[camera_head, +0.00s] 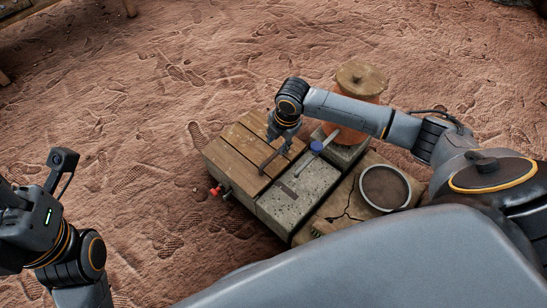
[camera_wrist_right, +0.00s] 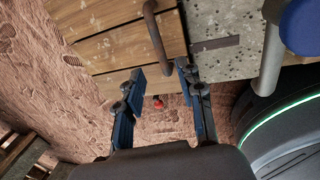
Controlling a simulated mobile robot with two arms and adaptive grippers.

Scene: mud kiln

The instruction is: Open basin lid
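The basin lid (camera_head: 238,143) is a brown wooden plank cover, lying flat and closed on the left part of the stone basin block. Its dark bar handle (camera_head: 268,163) stands near the lid's right side. In the right wrist view the planks (camera_wrist_right: 128,48) and the handle (camera_wrist_right: 155,35) show at the top. My right gripper (camera_wrist_right: 160,68) is open, with its fingertips on either side of the handle's lower end; I cannot tell whether they touch it. In the head view my right gripper (camera_head: 283,138) is above the lid. My left gripper's fingers are out of view; only its arm shows.
A blue-handled metal tap (camera_head: 318,146) stands right of the lid on the grey stone top (camera_head: 299,190). An orange jar (camera_head: 350,122) with a wooden cover is behind it. A round dish (camera_head: 385,187) lies to the right. A red valve (camera_head: 215,190) is at the front left. Sandy ground is clear leftward.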

